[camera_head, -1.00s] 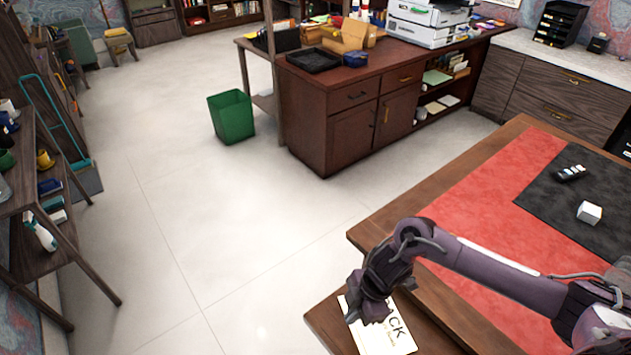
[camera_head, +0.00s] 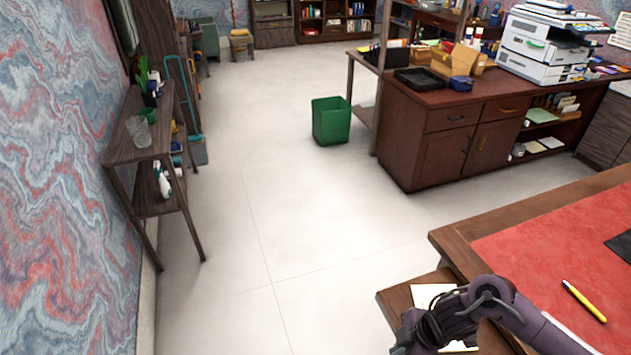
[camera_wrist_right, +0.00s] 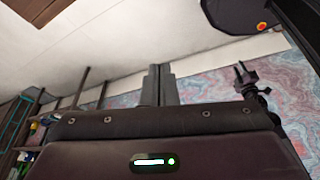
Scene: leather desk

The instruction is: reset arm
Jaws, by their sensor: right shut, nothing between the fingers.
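My right arm comes in from the lower right in the head view. Its dark gripper (camera_head: 428,328) is low at the bottom edge, over the small wooden side table, and its fingertips are hard to make out. In the right wrist view the two fingers (camera_wrist_right: 159,84) are together with nothing between them, against the pale floor and patterned wall. A small dark claw-like shape (camera_wrist_right: 246,76) at the right of that view looks like my left gripper; its jaws are too small to judge. No left arm shows in the head view.
A wooden desk (camera_head: 452,242) with a red leather top and a yellow pen (camera_head: 584,300) is at the right. The side table (camera_head: 397,300) holds a white card (camera_head: 432,293). A green bin (camera_head: 331,121) and shelf (camera_head: 140,150) stand beyond open floor.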

